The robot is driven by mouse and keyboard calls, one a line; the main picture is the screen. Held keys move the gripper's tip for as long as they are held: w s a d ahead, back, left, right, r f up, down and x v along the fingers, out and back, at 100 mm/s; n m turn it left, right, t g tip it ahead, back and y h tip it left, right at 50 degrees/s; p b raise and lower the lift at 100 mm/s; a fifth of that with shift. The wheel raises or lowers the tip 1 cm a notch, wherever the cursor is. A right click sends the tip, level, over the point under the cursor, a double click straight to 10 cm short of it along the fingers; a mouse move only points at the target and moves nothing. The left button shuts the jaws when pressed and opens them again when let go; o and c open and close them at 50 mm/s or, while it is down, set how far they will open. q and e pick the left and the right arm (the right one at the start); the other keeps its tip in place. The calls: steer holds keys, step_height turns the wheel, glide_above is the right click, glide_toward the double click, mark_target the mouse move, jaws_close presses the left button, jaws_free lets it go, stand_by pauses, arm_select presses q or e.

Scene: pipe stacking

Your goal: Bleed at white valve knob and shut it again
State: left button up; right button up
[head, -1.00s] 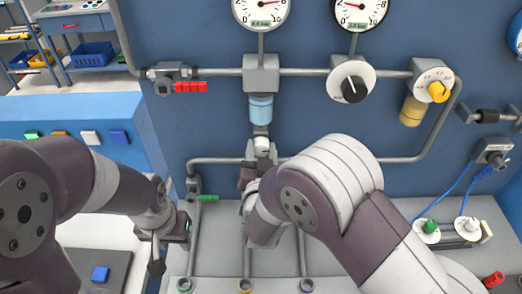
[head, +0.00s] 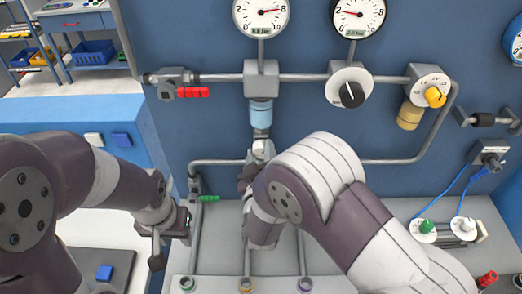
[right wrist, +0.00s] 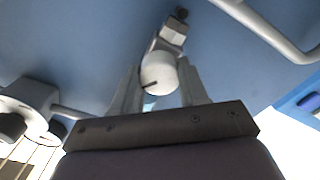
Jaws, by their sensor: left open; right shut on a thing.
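The white valve knob (right wrist: 158,73) shows in the right wrist view between the two fingers of my right gripper (right wrist: 160,88), which is shut on it. A dark mark line runs across the knob's lower left face. In the head view my right gripper (head: 252,172) is just below the clear-blue filter bowl (head: 261,113), and my own arm mostly hides the grip there. My left gripper (head: 172,228) is open and empty, low at the left, beside the vertical pipe with the green lever (head: 208,198).
A red lever valve (head: 192,92) sits on the upper pipe. A black-and-white regulator knob (head: 350,90) and a yellow knob (head: 434,97) are to its right, with two gauges (head: 261,14) (head: 360,14) above. Pipes stand on the grey bench (head: 330,262). Blue cables hang at right.

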steer(key=n+p, duration=0.1)
steer(key=n, duration=0.3)
steer(key=shift+n+p, duration=0.85)
steer(key=shift+n, duration=0.95)
steer(key=o, duration=1.1)
steer(key=shift+c, duration=0.2)
steer(key=shift+s+f, duration=0.15)
steer(key=shift+s, duration=0.25)
steer(key=s+b, duration=0.3)
steer(key=s, duration=0.9)
